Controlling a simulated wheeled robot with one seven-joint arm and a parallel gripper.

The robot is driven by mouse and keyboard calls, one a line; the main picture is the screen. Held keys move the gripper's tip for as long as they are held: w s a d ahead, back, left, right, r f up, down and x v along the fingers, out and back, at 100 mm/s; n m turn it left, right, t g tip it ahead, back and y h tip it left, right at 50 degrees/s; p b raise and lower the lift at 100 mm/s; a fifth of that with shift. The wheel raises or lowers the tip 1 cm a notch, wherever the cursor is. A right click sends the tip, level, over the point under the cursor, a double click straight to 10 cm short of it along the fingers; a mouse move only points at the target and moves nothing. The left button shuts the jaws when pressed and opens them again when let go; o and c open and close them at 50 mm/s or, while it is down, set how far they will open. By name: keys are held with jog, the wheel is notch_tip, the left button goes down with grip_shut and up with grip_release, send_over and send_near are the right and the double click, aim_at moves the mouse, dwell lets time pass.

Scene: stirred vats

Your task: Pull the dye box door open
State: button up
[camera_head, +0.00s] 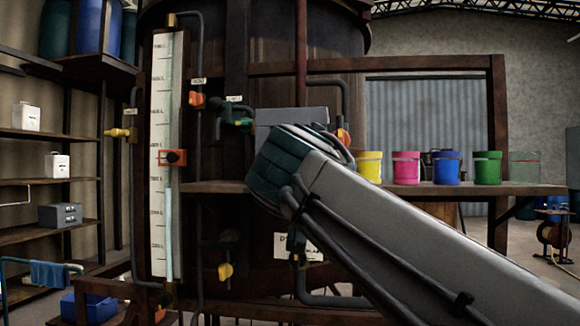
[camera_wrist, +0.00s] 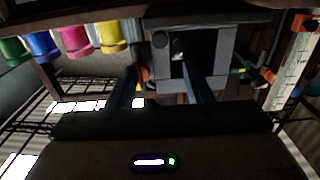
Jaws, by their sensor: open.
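The dye box (camera_head: 290,115) is a grey box on the shelf behind my arm in the head view; its front is mostly hidden there. I cannot tell whether the door is ajar. My gripper (camera_wrist: 158,72) is open, its two dark blue fingers apart in front of the box, with nothing seen between them. My forearm hides the gripper in the head view.
Yellow (camera_head: 370,166), pink (camera_head: 405,167), blue (camera_head: 446,167) and green (camera_head: 487,167) pots stand on the wooden shelf (camera_head: 520,189) right of the box. Pipes and valves (camera_head: 237,118) and a level gauge (camera_head: 163,230) are at the left. A large vat (camera_head: 270,45) stands behind.

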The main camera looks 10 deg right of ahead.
jog(key=p+x, duration=0.3)
jog(key=x, duration=0.7)
jog(key=shift+w+d, duration=0.15)
jog(key=shift+w, duration=0.25)
grip_shut()
jog(key=shift+f, duration=0.1)
